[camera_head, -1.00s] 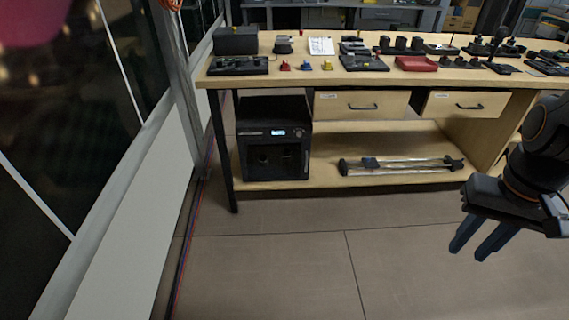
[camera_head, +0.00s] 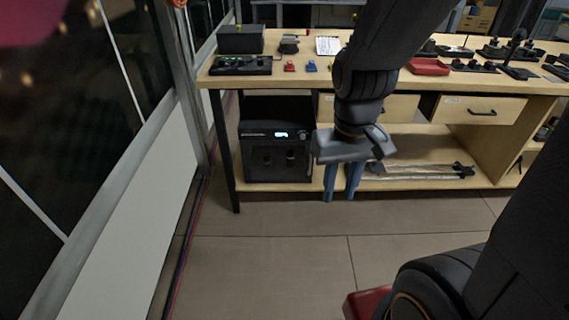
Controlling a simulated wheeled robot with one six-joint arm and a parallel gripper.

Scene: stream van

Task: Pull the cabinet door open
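My gripper (camera_head: 342,183) points down in front of the bench, in the middle of the view. Its two blue fingers are apart with nothing seen between them. A black box-shaped unit (camera_head: 276,160) with a small lit display and a dark front stands on the lower shelf, just left of my gripper. At the right under the bench is a wooden panel with a small upright dark handle (camera_head: 518,163), well to the right of my gripper. I cannot tell which of these is the cabinet door. No door stands visibly open.
The wooden bench (camera_head: 215,82) carries many small parts and a red tray (camera_head: 428,67). A closed drawer (camera_head: 482,108) hangs below its top; another is partly hidden by my arm. Metal rods (camera_head: 420,171) lie on the lower shelf. A wall stands at left. The floor (camera_head: 290,265) in front is clear.

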